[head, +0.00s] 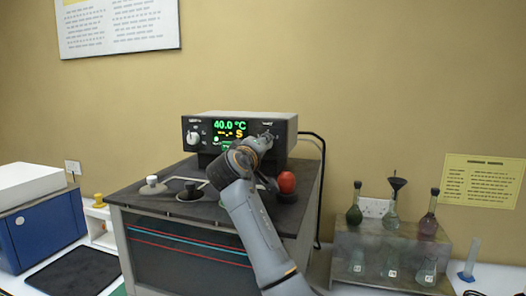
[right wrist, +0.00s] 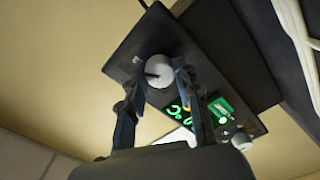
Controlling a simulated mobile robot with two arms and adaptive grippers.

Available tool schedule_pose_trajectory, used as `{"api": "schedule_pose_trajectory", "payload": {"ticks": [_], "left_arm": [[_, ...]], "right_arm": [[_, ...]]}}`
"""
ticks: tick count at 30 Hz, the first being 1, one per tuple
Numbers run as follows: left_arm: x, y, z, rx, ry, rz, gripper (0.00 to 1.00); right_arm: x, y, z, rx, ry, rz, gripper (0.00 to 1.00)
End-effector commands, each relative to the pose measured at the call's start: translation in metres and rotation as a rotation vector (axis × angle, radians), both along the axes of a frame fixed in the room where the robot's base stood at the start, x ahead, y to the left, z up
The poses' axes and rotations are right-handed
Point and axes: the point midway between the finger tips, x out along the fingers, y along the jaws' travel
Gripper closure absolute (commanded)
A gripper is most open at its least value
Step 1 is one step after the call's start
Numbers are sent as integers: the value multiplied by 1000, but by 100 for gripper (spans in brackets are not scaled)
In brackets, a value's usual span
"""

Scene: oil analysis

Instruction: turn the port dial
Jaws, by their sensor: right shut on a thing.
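The dark control box (head: 240,117) stands on the bath cabinet, with a lit display (head: 229,129) reading 40.0 °C in green and a yellow line below it. My right gripper (head: 266,137) is at the right end of its front panel and hides most of the port dial there. In the right wrist view, the round grey port dial (right wrist: 160,70) with a dark pointer line lies between the fingertips of my right gripper (right wrist: 161,80), which is shut on it. The dial's label is too small to read. My left gripper is in neither view.
A white knob (head: 193,137) sits at the panel's left end. The cabinet top (head: 130,194) carries black, white and red-topped parts. A rack (head: 385,262) with several flasks stands right, a blue box (head: 45,232) left. A black cable runs behind the control box.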

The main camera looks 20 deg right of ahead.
Motion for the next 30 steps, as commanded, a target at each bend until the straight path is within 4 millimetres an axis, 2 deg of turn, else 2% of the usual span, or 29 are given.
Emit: {"api": "schedule_pose_trajectory", "payload": {"ticks": [17,18,21,30], "left_arm": [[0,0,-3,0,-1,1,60],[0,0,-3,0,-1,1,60],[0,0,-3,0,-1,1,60],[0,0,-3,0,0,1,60]], "right_arm": [[0,0,-2,29,-14,0,99],[0,0,-2,29,-14,0,62],[0,0,-2,28,-14,0,45],[-1,1,-1,26,-17,1,45]]}}
